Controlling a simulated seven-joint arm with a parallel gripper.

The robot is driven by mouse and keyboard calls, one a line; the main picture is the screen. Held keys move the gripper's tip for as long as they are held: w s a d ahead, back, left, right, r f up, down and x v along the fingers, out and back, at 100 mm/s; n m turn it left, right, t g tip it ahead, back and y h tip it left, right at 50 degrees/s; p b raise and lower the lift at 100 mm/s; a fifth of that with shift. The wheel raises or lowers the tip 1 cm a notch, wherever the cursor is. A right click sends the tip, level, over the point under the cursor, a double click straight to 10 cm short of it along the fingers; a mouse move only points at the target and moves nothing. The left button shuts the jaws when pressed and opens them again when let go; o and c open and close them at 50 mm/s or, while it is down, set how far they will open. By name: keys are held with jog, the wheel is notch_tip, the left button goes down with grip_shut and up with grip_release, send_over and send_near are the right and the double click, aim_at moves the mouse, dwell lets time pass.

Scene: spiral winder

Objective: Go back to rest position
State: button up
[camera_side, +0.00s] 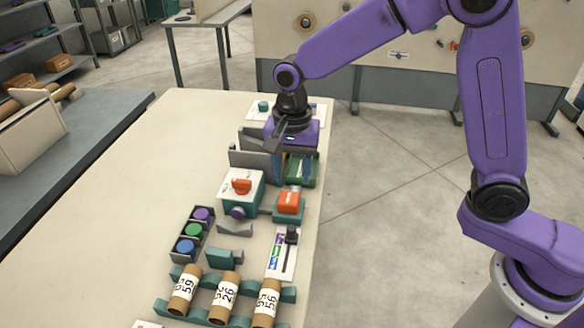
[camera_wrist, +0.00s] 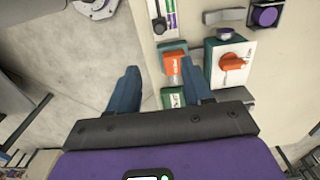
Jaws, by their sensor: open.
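My gripper (camera_wrist: 160,82) shows in the wrist view with its two dark fingers spread apart and nothing between them. In the side view my gripper (camera_side: 279,141) hangs at the far end of the bench, above upright grey plates (camera_side: 252,160) and a green tray (camera_side: 302,170). Part of that area is hidden behind it. In the wrist view an orange-topped block (camera_wrist: 174,64) lies beyond the fingertips, near the right finger. Whether the fingers touch anything cannot be told.
The bench (camera_side: 150,190) holds a box with a red knob (camera_side: 241,187), a red switch (camera_side: 289,203), a slider panel (camera_side: 283,255), coloured buttons (camera_side: 193,230) and several numbered cardboard tubes (camera_side: 225,291) in a rack. The bench's left part is bare. Open floor (camera_side: 390,200) lies to the right.

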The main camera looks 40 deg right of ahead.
dwell(0.3)
jog(key=s+d+r+n, duration=0.1)
jog(key=s+d+n, duration=0.7)
jog(key=s, duration=0.5)
jog(key=s+d+r+n, duration=0.1)
jog(key=s+d+n, duration=0.7)
jog(key=s+n, duration=0.5)
jog(key=shift+s+d+r+n, duration=0.2)
jog(key=shift+d+r+n, duration=0.1)
jog(key=shift+d+r, duration=0.05)
dwell(1.6)
jog(key=o, duration=0.4)
